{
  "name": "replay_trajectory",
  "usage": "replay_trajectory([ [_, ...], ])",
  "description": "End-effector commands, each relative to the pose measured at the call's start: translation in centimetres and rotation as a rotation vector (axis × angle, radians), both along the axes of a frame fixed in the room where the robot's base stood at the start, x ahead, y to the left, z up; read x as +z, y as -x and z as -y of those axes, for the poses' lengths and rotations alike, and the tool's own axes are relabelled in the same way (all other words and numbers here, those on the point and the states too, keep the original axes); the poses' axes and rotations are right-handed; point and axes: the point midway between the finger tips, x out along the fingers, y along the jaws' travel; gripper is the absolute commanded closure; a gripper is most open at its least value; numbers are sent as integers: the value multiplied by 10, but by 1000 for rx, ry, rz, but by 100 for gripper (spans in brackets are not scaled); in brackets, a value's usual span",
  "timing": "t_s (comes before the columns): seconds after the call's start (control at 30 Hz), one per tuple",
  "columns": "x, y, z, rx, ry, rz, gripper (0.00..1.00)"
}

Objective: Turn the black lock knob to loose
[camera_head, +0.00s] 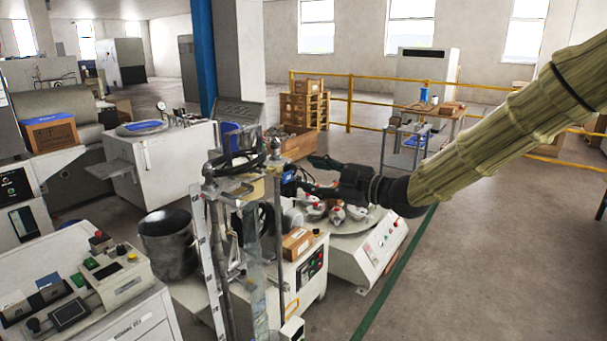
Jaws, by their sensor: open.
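A test stand (228,190) with upright posts and a clear panel stands at centre left. A small dark part (275,148) sits near the top of its right post. It may be the black lock knob, but it is too small to tell, and its setting cannot be read. My gripper (304,175) comes in from the right and points left, beside the top of the stand. Its dark fingers are open, with one finger higher and one lower. I cannot tell whether they touch the stand or are around the knob.
A round-topped polishing machine (368,246) lies below my arm. A control console (85,290) fills the lower left. Open floor (480,260) lies to the right.

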Motion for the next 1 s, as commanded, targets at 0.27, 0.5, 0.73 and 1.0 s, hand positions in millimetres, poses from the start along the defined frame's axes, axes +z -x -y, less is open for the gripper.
replay_trajectory([
  [0.27, 3, 29, 39, -1, -1, 0, 52],
  [0.5, 3, 41, 56, -1, -1, 0, 52],
  [0.73, 3, 43, 58, 0, 0, 0, 52],
  [1.0, -8, 41, 58, -12, -6, -33, 52],
])
